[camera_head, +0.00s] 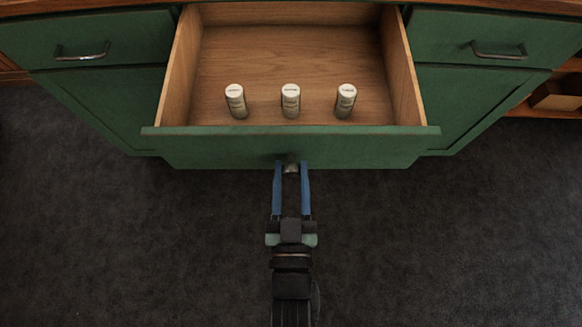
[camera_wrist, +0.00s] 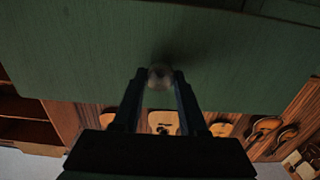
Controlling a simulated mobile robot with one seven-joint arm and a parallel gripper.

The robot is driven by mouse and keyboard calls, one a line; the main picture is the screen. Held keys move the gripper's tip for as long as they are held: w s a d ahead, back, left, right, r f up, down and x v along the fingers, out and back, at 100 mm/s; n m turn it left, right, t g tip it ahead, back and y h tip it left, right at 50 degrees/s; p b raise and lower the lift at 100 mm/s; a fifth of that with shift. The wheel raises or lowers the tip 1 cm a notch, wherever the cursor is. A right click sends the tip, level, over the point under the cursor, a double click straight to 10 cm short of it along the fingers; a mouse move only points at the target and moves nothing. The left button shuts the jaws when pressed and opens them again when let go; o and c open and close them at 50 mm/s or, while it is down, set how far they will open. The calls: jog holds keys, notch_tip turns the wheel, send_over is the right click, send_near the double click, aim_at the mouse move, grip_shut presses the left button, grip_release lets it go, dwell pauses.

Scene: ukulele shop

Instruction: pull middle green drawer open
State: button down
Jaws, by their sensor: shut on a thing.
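The middle green drawer (camera_head: 220,148) is pulled well out of the cabinet in the head view, with its wooden interior showing. Several centimetres of floor of the drawer are bare behind three small pale cylinders (camera_head: 290,100) standing upright in a row near its front. My gripper (camera_head: 291,170) is at the middle of the drawer front, its two blue fingers shut on a small round metal knob (camera_head: 291,168). In the wrist view the knob (camera_wrist: 160,76) sits between the fingertips against the green front (camera_wrist: 90,50). The fingers partly hide the knob.
Closed green drawers with bar handles flank it at left (camera_head: 82,56) and right (camera_head: 499,54), above green cabinet panels. Dark carpet (camera_head: 150,250) is clear around my arm. A wooden shelf (camera_head: 558,97) stands at the right. Guitar-like instruments (camera_wrist: 164,122) show in the wrist view.

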jog(key=shift+c, duration=2.3)
grip_release()
jog(key=s, duration=1.3)
jog(key=shift+p, duration=0.3)
